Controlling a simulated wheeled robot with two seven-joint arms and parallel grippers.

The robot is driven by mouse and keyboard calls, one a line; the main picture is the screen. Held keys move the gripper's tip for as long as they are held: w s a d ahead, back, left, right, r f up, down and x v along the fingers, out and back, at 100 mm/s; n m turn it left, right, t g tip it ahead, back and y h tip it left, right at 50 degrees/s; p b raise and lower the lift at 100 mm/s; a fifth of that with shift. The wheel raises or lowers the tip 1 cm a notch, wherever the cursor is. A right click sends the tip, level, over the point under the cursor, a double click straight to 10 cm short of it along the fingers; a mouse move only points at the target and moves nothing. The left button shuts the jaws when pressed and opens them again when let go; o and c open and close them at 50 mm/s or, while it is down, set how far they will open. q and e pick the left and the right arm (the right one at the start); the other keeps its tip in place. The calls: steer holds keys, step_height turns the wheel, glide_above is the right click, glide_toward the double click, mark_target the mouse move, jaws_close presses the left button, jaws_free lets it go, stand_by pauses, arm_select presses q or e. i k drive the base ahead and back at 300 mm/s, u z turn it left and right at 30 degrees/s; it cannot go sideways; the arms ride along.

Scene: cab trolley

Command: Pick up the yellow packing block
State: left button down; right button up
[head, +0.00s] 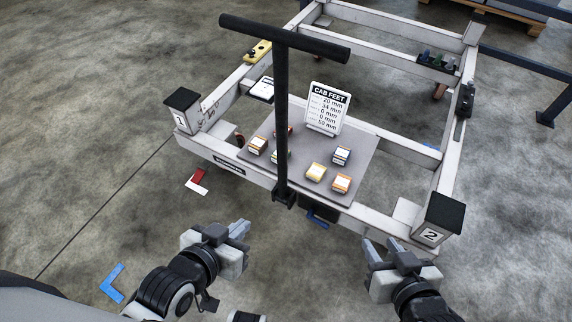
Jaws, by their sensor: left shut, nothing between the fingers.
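The yellow packing block (316,172) has a white top label. It sits on the grey board (310,196) of the trolley frame, near the board's front edge and right of the black post. An orange block (341,183) is close on its right, and a dark blue block (342,155) is behind it. My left gripper (245,230) is shut and empty, in front of the trolley and left of the yellow block. My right gripper (381,243) is open and empty, in front of the trolley and right of the block. Neither touches a block.
A black T-handle post (282,120) rises in front of the board. Another orange-sided block (257,145) stands left of the post; other blocks are partly hidden behind it. A "CAB FEET" sign (326,108) stands at the back. Black-capped corner posts (183,109) (438,221) flank the board.

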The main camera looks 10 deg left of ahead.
mark_target(316, 172)
steer(key=z, duration=1.3)
steer(key=k, duration=0.8)
steer(key=u, duration=1.45)
steer(key=i, duration=0.45)
steer(key=z, duration=0.25)
